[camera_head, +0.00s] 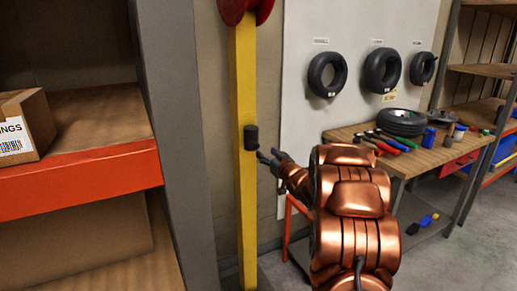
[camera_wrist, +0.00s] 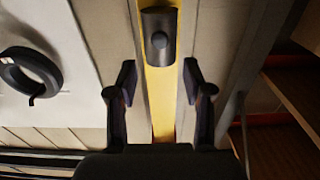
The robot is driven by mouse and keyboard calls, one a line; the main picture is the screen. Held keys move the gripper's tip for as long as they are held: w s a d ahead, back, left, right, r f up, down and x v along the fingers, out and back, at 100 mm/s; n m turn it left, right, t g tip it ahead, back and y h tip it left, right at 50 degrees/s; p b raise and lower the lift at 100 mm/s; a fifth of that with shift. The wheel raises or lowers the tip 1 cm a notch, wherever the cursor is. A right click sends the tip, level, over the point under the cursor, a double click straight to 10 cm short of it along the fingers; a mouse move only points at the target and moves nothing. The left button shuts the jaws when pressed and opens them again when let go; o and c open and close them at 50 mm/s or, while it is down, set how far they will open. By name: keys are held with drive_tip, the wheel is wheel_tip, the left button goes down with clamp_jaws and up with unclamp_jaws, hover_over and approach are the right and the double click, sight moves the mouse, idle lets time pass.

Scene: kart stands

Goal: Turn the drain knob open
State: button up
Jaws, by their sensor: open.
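A dark, rounded knob (camera_head: 251,137) sits on the front of an upright yellow post (camera_head: 245,190); I take it as the drain knob. My gripper (camera_head: 268,156) is beside the post, just right of and slightly below the knob in the head view. In the wrist view the knob (camera_wrist: 159,36) shows ahead, beyond the fingertips and roughly centred between them. My gripper (camera_wrist: 160,80) is open, one finger on each side of the yellow post (camera_wrist: 161,88). Nothing is held. A gap shows between fingers and knob in the wrist view.
A shelf (camera_head: 90,175) with a cardboard box (camera_head: 22,127) stands at left, its grey upright close to the post. At right, a workbench (camera_head: 440,153) holds a tire (camera_head: 401,122) and tools. Several tires hang on a white panel (camera_head: 310,110). A red part (camera_head: 246,8) tops the post.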

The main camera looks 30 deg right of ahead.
sight(257, 146)
drive_tip(key=shift+w+d+p, duration=0.2)
drive_tip(key=shift+w+p, duration=0.25)
drive_tip(key=shift+w, duration=1.5)
drive_tip(key=shift+w+d+p, duration=0.15)
drive_tip(key=shift+w+p, duration=0.25)
drive_tip(key=shift+w, duration=1.5)
drive_tip(key=shift+c, duration=0.2)
clamp_jaws()
